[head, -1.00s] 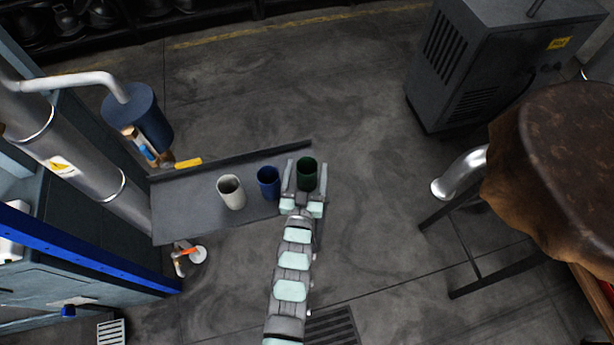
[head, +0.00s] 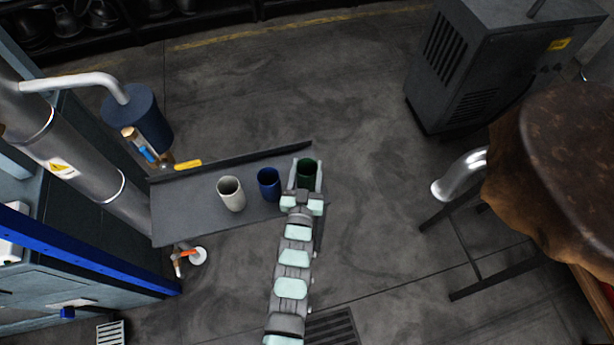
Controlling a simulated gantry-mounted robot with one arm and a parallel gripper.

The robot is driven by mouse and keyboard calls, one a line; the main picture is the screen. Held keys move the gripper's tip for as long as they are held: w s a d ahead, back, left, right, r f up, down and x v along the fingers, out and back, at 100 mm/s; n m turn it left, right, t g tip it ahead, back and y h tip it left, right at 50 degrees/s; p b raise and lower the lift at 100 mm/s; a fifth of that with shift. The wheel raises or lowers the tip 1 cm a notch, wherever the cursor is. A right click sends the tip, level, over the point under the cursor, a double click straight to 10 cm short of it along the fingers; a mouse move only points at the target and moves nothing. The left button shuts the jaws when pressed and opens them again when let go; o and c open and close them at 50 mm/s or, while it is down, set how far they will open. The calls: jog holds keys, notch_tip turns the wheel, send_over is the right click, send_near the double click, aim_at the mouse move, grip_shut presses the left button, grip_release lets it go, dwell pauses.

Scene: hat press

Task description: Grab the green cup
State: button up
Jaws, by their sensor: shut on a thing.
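The dark green cup (head: 307,171) stands upright at the right end of a grey shelf (head: 185,212). My gripper (head: 306,173) reaches it from the front, with one finger on each side of the cup. The fingers are shut on the cup, and its open rim shows between them. The lower part of the cup is hidden by my gripper. I cannot tell whether its base still touches the shelf.
A blue cup (head: 269,184) stands close to the left of my gripper. A white cup (head: 231,194) stands further left. The shelf has a raised back edge (head: 240,159). A grey machine (head: 495,62) and a brown-draped round thing (head: 565,185) are at right.

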grip_shut()
